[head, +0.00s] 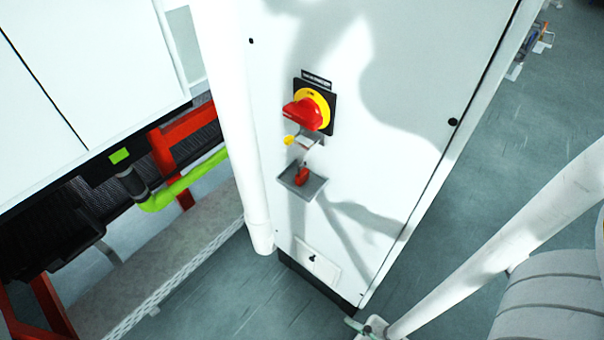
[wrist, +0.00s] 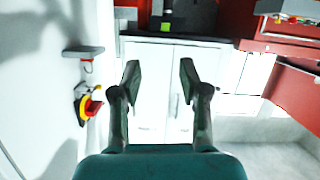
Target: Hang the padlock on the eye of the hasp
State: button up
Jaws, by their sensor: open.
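The red padlock (head: 302,176) is on the small grey tray (head: 318,187) on the front of the white cabinet. The hasp (head: 306,142) is just above it, below the red rotary switch (head: 303,114) on its yellow plate. Its eye is too small to make out. In the wrist view, the tray (wrist: 83,51), a small red part of the padlock (wrist: 88,68) and the switch (wrist: 93,106) appear upside down at the left. My gripper (wrist: 159,78) is open and empty, apart from all of them. It is not visible in the head view.
The white cabinet (head: 370,60) stands upright on a grey floor (head: 500,130). Left of it are a red frame (head: 185,125) and a bright green pipe (head: 180,188). White cabinet doors (wrist: 160,60) lie beyond my fingers in the wrist view. The space between my fingers is clear.

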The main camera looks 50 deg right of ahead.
jog(key=w+d+f+n+g+h, duration=0.1)
jog(key=w+d+f+n+g, duration=0.1)
jog(key=w+f+n, duration=0.8)
jog(key=w+d+f+n+g+h, duration=0.1)
jog(key=w+d+n+h, duration=0.4)
jog(key=w+n, duration=0.3)
jog(key=w+d+r+g+h, duration=0.2)
jog(key=w+r+h, duration=0.1)
jog(key=w+r, duration=0.1)
jog(key=w+d+r+n+g+h, duration=0.1)
jog(key=w+r+g+h, duration=0.1)
jog(key=w+r+h, duration=0.2)
jog(key=w+d+r+n+g+h, duration=0.1)
jog(key=w+d+r+g+h, duration=0.1)
jog(key=r, duration=0.5)
jog(key=shift+w+d+h, duration=0.2)
jog(key=shift+w+h, duration=0.2)
jog(key=shift+w, duration=0.1)
jog(key=shift+w+d+h, duration=0.15)
jog(key=shift+w+h, duration=0.25)
jog(key=shift+w, duration=0.05)
jog(key=g+h, duration=0.2)
jog(key=g, duration=0.3)
send_near(303, 161)
jog(key=shift+m, duration=0.4)
jog(key=d, duration=1)
jog(key=shift+w+d, duration=0.15)
jog(key=shift+w, duration=0.15)
grip_shut()
